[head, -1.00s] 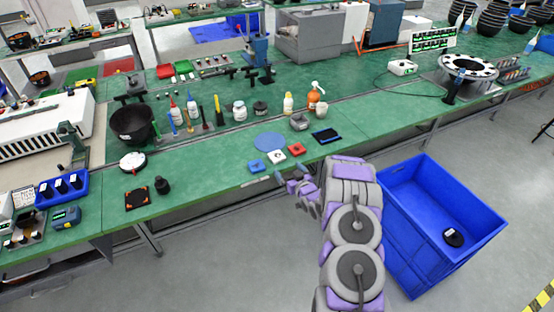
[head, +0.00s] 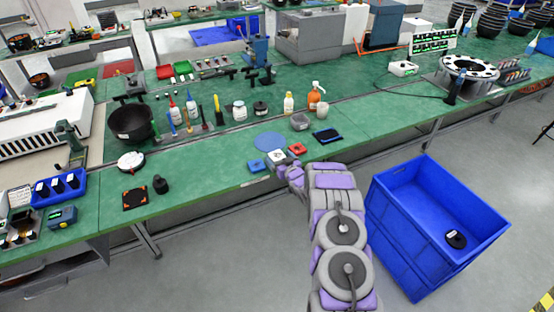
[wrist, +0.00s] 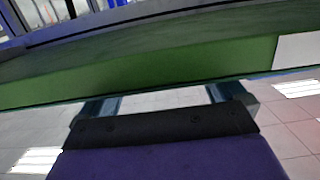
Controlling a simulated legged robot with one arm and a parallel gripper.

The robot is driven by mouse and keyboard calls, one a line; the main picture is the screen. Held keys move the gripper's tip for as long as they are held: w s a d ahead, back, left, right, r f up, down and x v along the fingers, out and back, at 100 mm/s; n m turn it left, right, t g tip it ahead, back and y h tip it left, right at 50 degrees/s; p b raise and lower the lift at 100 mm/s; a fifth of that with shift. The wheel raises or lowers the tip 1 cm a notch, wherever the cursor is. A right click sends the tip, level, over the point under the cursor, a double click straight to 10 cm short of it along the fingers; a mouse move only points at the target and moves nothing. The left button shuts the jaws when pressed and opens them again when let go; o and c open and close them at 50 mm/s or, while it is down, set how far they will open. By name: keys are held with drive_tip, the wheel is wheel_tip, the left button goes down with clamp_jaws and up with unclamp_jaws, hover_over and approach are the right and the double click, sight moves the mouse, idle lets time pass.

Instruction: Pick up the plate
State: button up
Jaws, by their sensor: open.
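No object is plainly marked as the plate. A flat blue round disc (head: 269,140) lies on the green bench near its front edge. In front of it are a small blue square piece (head: 257,165), a white square piece (head: 276,155) and a red square piece (head: 297,149). My gripper (head: 280,167) is at the bench's front edge, just in front of the white piece. In the wrist view my gripper (wrist: 162,96) is open and empty, its two fingers apart below the green bench edge. None of the small pieces can be made out there.
The green bench (head: 215,180) has clear surface left of the blue piece. A grey container (head: 300,122) and a dark blue tray (head: 326,136) lie right of the disc. Bottles stand behind. A large blue crate (head: 400,225) stands on the floor at right.

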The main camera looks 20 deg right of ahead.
drive_tip(key=shift+w, duration=0.2)
drive_tip(key=shift+s+f, duration=0.1)
drive_tip(key=c, duration=1.1)
drive_tip(key=shift+o, duration=0.2)
